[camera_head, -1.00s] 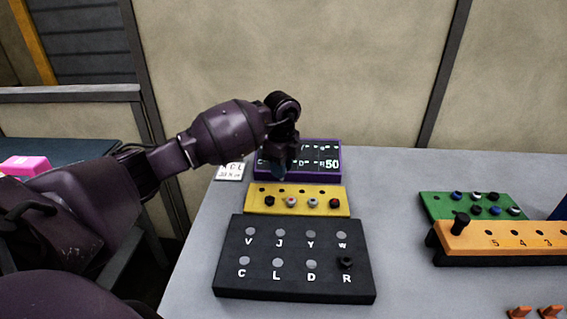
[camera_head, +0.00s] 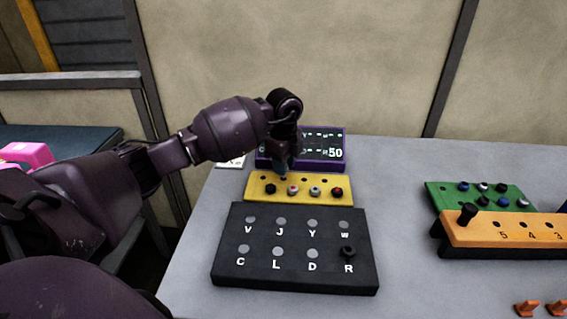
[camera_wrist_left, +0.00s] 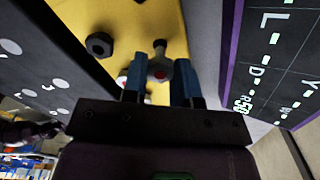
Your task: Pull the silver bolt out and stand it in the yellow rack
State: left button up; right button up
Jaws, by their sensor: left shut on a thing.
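My left gripper (camera_head: 284,166) is at the back edge of the yellow rack (camera_head: 341,200). In the left wrist view its blue fingers (camera_wrist_left: 160,82) are shut on a silver hex-headed bolt (camera_wrist_left: 160,66). The bolt's shank points towards the yellow surface of the rack (camera_wrist_left: 128,14). I cannot tell whether its tip is in a hole. In the head view the gripper hides the held bolt. The rack has a back row of holes and a front row holding black and silver bolts. My right gripper is out of view.
A black lettered plate (camera_head: 297,267) with one black bolt (camera_head: 347,251) at R lies in front of the rack. A purple-framed board (camera_head: 335,165) stands behind it. Green (camera_head: 435,196) and orange (camera_head: 480,232) racks are at the right. The grey tabletop between is clear.

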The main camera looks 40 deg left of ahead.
pick_arm(q)
jog(key=shift+r, duration=0.1)
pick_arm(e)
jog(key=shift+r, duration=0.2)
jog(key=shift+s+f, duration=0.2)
pick_arm(q)
jog(key=shift+f, duration=0.25)
jog(key=shift+f, duration=1.05)
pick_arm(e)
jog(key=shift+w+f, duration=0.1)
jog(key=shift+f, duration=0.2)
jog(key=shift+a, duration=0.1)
pick_arm(q)
jog(key=o, duration=0.9)
jog(key=shift+o, duration=0.4)
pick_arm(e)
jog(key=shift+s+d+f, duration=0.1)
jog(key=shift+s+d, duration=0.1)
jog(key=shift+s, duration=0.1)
